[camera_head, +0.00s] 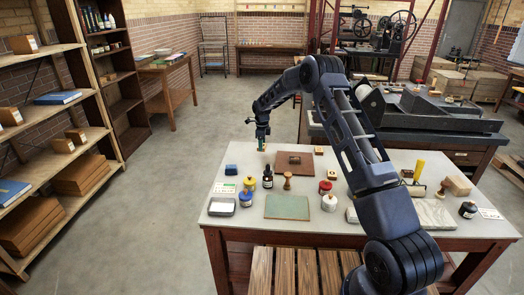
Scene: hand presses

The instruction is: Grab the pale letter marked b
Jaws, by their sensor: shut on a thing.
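My gripper (262,139) hangs at the end of my arm, pointing down, over the table's back left edge. It is shut on a small pale piece (262,147), which shows just below the fingers. The piece is too small for me to read a letter on it, and the fingers hide part of it. It appears to be held above the tabletop (245,167). Another small pale block (318,150) lies on the table near the back, right of the brown board; any mark on it is unreadable.
Below my gripper stand a blue block (231,169), a dark dropper bottle (268,179) and yellow (250,184) and blue (246,198) jars. A brown board (294,165), green mat (287,207) and wooden stamp (288,181) lie mid-table. Open floor (180,190) is left of the table.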

